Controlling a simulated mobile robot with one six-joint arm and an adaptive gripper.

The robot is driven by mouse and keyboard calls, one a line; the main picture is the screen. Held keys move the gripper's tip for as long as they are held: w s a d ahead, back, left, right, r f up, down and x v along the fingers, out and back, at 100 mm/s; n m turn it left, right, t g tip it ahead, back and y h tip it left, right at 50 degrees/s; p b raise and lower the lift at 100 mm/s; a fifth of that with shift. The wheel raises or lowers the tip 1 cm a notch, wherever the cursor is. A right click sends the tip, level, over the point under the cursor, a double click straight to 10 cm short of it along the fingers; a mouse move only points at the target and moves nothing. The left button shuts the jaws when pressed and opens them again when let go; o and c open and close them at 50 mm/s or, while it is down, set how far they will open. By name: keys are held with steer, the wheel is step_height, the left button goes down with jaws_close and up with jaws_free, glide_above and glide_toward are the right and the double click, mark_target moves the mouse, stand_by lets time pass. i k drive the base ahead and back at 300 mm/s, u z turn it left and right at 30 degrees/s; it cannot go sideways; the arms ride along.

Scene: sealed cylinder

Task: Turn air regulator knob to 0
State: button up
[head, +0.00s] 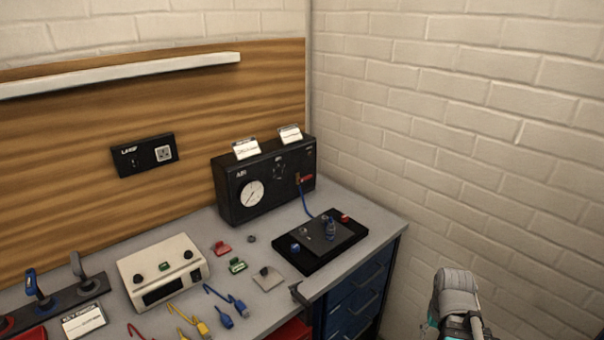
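The black air box (232,203) stands at the back of the bench against the wooden panel, marked "AIR". A round white gauge (252,193) is on the left of its front; its reading is too small to tell. A dark knob (280,171), which looks like the regulator knob, sits right of the gauge; its setting cannot be read. A red part (306,178) is at the box's right side, with a blue hose running down from it. Grey and teal parts of my arm show at the bottom right, well away from the box. My gripper's fingers are not visible.
A black plate (290,257) with a dark block lies before the box, at the hose's lower end. A cream instrument (186,247), coloured clips and small tools cover the grey bench (375,240). Blue drawers (355,300) are below. A brick wall closes the right side.

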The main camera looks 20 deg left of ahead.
mark_target(281, 172)
steer(key=z, duration=0.45)
steer(key=k, duration=0.85)
steer(key=u, duration=1.2)
steer(key=i, duration=0.5)
